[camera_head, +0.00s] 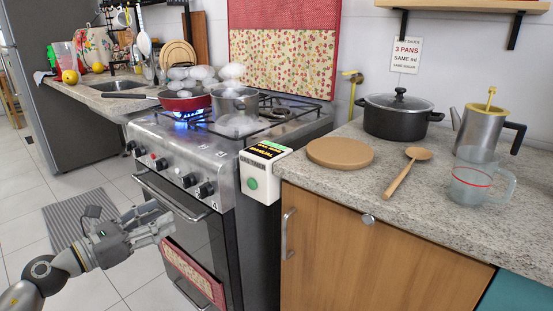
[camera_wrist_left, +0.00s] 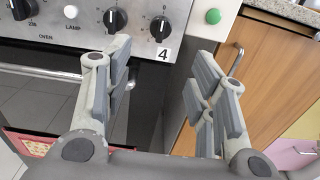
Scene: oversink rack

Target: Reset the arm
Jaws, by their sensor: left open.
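My left gripper (camera_head: 152,229) is in front of the stove at the lower left of the head view, in the air before the oven door. In the left wrist view the left gripper (camera_wrist_left: 160,85) is open, with nothing between its fingers. Beyond its fingertips are the stove's control panel and a black knob (camera_wrist_left: 161,27) above a label with the number 4. My right gripper is not in view.
The stove (camera_head: 190,150) carries a red pan (camera_head: 185,101) over a blue flame and a steaming pot (camera_head: 235,102). A timer box (camera_head: 262,172) with a green button stands at its right. The right counter holds a black pot (camera_head: 397,116), a wooden spoon (camera_head: 405,175) and a measuring cup (camera_head: 478,185).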

